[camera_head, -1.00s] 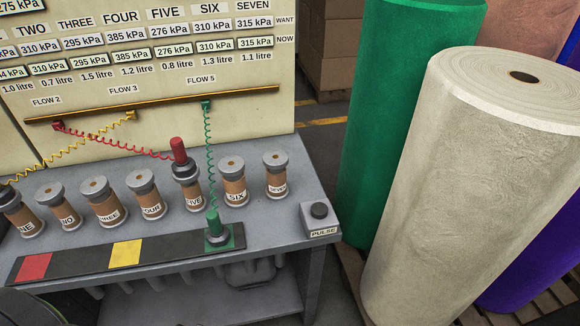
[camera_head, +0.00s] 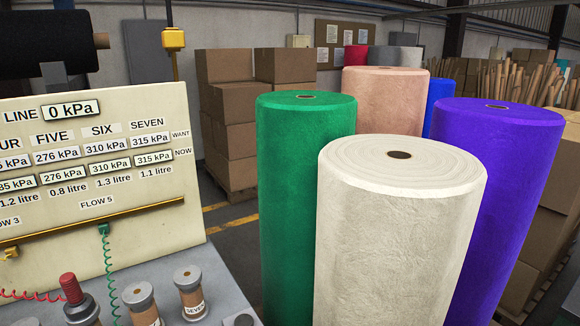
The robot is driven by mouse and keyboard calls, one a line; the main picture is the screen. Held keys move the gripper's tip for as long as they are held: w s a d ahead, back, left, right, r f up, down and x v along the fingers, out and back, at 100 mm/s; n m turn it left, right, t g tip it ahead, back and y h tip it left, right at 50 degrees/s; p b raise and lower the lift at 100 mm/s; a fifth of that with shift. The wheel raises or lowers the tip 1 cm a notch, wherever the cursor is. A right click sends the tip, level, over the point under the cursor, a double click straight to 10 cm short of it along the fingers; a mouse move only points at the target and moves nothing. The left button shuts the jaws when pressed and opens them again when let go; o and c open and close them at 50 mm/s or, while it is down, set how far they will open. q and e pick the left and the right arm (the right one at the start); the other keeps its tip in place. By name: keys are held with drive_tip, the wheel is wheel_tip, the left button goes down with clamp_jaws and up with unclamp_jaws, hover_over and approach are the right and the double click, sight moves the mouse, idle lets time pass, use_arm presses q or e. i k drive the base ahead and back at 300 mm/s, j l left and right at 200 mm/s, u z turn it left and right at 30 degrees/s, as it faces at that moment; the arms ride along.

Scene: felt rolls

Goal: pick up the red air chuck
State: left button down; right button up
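The red air chuck (camera_head: 70,288) sits upright on top of one of the bottles at the bottom left of the head view. Its red coiled hose (camera_head: 25,295) runs off to the left edge. The bottle under it is cut by the frame's bottom edge, and its label is out of view. Neither of my grippers shows in the view.
The gauge board (camera_head: 100,180) stands behind the bench, its LINE reading 0 kPa. A green coiled hose (camera_head: 108,270) hangs from the brass rail (camera_head: 60,230). Bottle SEVEN (camera_head: 190,293) is at right. Large felt rolls, green (camera_head: 300,200) and cream (camera_head: 395,240), stand beside the bench.

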sight(79, 306)
drive_tip(key=u, duration=1.4)
